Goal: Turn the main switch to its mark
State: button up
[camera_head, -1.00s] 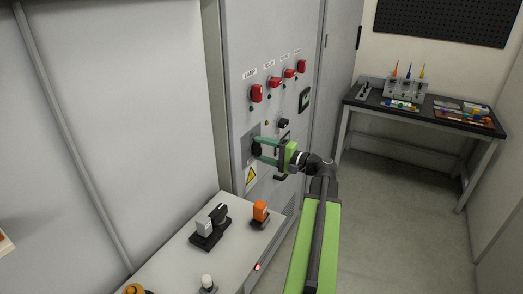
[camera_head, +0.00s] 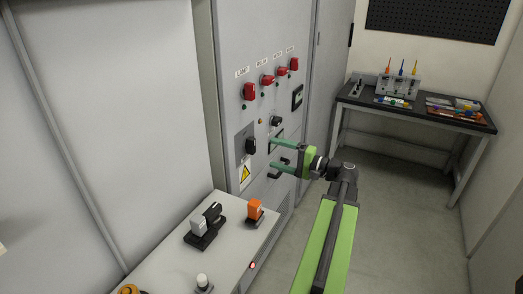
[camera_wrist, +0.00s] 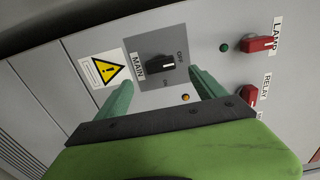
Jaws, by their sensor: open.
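The main switch is a black knob (camera_head: 250,146) on a grey plate of the cabinet front. In the wrist view the knob (camera_wrist: 158,65) sits beside the MAIN label (camera_wrist: 138,69), with OFF and ON printed on the plate. A small pale line shows at the knob's end, towards the OFF and ON side; I cannot tell exactly which mark it meets. My gripper (camera_head: 273,153) is open and empty, its green fingers apart and standing off to the right of the knob. In the wrist view the fingertips (camera_wrist: 161,80) lie to either side of the knob, not touching it.
A yellow warning sign (camera_head: 245,173) is below the switch. Several red switches, such as the LAMP one (camera_head: 249,91), are higher on the cabinet. A low bench (camera_head: 228,240) with loose switch parts stands in front. A work table (camera_head: 420,112) is at the back right.

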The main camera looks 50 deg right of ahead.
jog(key=v, duration=0.8)
jog(key=shift+s, duration=0.25)
